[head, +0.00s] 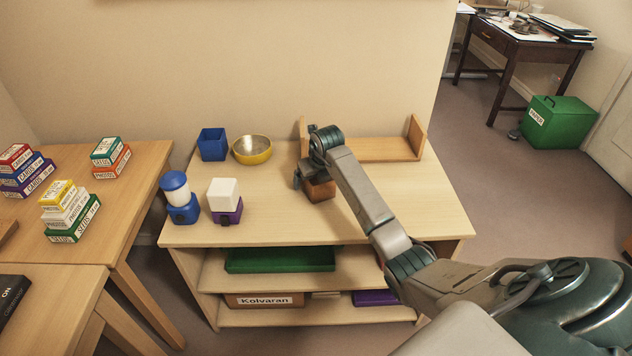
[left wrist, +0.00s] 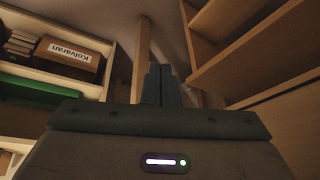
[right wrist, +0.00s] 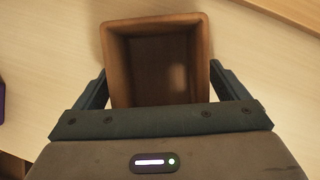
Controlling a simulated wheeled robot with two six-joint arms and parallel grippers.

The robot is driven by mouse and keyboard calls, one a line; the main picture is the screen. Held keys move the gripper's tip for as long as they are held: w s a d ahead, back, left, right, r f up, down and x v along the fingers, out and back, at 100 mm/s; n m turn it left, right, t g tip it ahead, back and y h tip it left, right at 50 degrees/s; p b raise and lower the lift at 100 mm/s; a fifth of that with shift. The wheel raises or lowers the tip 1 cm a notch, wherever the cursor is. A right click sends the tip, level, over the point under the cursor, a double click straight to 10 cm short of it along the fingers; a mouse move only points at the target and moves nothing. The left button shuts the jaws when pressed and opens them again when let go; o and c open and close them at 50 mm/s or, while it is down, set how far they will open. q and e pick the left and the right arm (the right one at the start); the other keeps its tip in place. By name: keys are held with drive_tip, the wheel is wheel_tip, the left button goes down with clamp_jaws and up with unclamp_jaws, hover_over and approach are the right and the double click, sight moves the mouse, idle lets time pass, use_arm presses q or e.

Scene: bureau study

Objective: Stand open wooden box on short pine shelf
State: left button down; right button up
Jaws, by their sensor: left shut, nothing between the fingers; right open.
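The open wooden box (head: 320,189) stands on top of the low bookcase, partly hidden by my right gripper. In the right wrist view the empty brown box (right wrist: 204,60) has its opening facing the camera. My right gripper (head: 306,178) is open above it, with a finger on each side of the box; I cannot tell whether they touch it. The short pine shelf (head: 385,150), a board with upright ends, sits at the back of the bookcase top, behind the box. My left gripper (left wrist: 163,85) is shut and empty, low down near furniture legs.
The top is clear right of the box.

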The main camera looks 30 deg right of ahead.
drive_tip(key=shift+f, duration=0.2)
drive_tip(key=c, duration=1.2)
drive_tip(key=shift+r, duration=0.15)
